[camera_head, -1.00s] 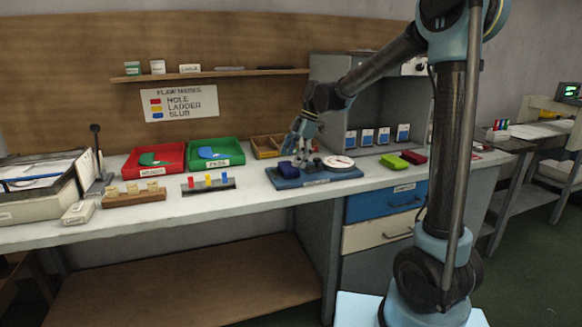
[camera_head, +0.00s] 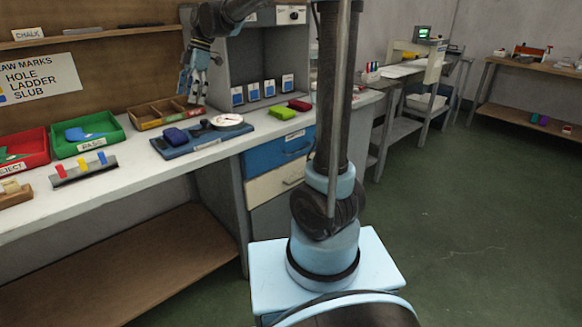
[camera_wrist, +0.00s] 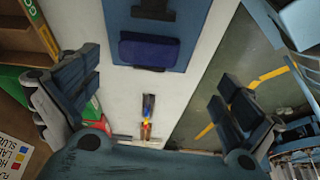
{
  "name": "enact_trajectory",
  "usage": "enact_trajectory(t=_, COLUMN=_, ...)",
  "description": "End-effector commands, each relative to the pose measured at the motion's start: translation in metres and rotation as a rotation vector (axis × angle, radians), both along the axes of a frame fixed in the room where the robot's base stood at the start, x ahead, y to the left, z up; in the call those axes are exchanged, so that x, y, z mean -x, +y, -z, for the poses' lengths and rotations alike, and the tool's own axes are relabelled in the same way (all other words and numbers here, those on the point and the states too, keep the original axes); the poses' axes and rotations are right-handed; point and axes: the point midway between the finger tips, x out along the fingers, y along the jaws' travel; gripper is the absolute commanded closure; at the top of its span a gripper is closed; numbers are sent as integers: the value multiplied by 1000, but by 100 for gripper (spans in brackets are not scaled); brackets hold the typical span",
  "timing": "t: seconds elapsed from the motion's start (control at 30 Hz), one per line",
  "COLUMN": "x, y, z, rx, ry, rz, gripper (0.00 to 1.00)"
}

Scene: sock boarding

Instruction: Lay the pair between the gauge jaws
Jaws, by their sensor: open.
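A dark blue folded bundle, seemingly the sock pair (camera_head: 175,137), lies at the left end of the blue gauge board (camera_head: 207,143). Dark jaw-like parts (camera_head: 203,125) and a white round dial (camera_head: 228,119) are to its right on the board. The wrist view shows the bundle (camera_wrist: 149,50) flat on the board (camera_wrist: 118,20), beside a dark jaw part (camera_wrist: 153,12). My gripper (camera_head: 193,93) is raised above and behind the board, open and empty. Its spread fingers (camera_wrist: 160,100) show at both sides of the wrist view. Whether the bundle touches a jaw is unclear.
A green folded piece (camera_head: 281,113) and a red one (camera_head: 299,105) lie right of the board. A wooden divided tray (camera_head: 150,123), green tray (camera_head: 112,124) and red tray (camera_head: 40,141) stand to the left. The grey cabinet (camera_head: 220,85) rises behind. Bare bench top lies in front.

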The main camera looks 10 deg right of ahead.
Motion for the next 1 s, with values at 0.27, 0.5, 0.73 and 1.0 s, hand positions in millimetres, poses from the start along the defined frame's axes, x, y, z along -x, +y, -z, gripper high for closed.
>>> enact_trajectory(t=0.27, x=39, y=-95, z=12, rx=87, ry=25, rz=388, gripper=0)
enact_trajectory(t=0.5, x=82, y=-168, z=36, rx=147, ry=44, rz=742, gripper=0)
enact_trajectory(t=0.73, x=129, y=-229, z=69, rx=187, ry=60, rz=1083, gripper=0)
enact_trajectory(t=1.0, x=185, y=-287, z=121, rx=211, ry=72, rz=1483, gripper=0)
